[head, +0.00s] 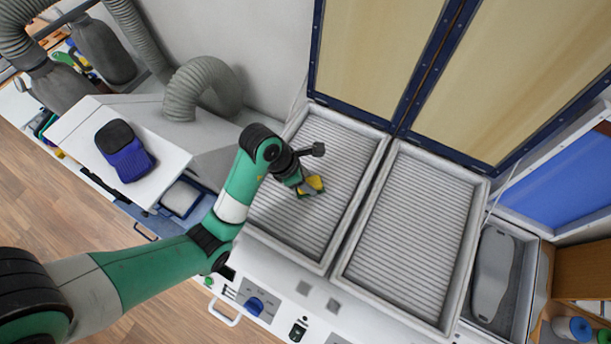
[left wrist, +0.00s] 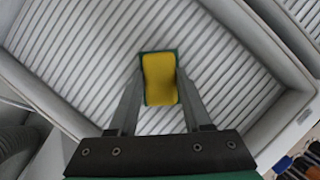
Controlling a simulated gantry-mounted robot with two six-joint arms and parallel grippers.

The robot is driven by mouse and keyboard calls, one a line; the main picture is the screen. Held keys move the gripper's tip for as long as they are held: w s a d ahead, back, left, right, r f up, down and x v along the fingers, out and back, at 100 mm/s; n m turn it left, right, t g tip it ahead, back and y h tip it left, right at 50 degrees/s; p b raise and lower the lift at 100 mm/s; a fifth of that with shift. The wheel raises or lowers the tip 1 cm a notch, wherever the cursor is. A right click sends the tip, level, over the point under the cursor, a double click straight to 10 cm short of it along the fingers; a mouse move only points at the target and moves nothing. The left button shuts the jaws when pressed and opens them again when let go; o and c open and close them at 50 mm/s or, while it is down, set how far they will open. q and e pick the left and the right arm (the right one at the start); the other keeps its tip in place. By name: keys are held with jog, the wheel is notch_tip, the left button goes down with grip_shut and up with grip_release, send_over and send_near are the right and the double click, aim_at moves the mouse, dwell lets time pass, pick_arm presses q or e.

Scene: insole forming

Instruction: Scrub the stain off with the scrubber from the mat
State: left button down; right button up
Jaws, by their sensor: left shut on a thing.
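My left gripper (head: 306,188) is over the left ribbed tray (head: 318,145), shut on a yellow and green scrubber (head: 316,183). In the left wrist view, the scrubber (left wrist: 160,80) sits between the two fingers of the left gripper (left wrist: 158,90), yellow face towards the camera, with the pale ribbed surface (left wrist: 225,75) behind it. I cannot tell whether the scrubber touches the ribs. No stain shows clearly in either view; the scrubber and gripper cover part of the tray. I cannot identify a mat with certainty. My right gripper is not in view.
A second ribbed tray (head: 410,230) lies to the right and looks empty. Raised tan lids (head: 375,45) stand behind both trays. A black and blue item (head: 126,160) lies on the white housing at left. A grey sole-shaped piece (head: 493,275) lies in a bin at right.

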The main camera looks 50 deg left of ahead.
pick_arm(q)
jog(key=shift+w+a+b, duration=0.15)
jog(key=shift+w+a, duration=0.15)
jog(key=shift+w, duration=0.4)
jog(key=shift+w+a+b, duration=0.15)
jog(key=shift+w+a, duration=0.1)
jog(key=shift+w, duration=0.45)
jog(key=shift+w+a+f+b, duration=0.1)
jog(key=shift+w+a+b, duration=0.1)
jog(key=shift+w+b, duration=0.25)
jog(key=shift+w+a+f+b, duration=0.1)
jog(key=shift+w+a+b, duration=0.1)
jog(key=shift+w, duration=0.3)
jog(key=shift+w+a, duration=0.2)
jog(key=shift+w, duration=0.3)
notch_tip(320, 180, up, 6)
jog(key=p, duration=0.5)
jog(key=shift+r+p, duration=0.15)
jog(key=shift+p, duration=0.25)
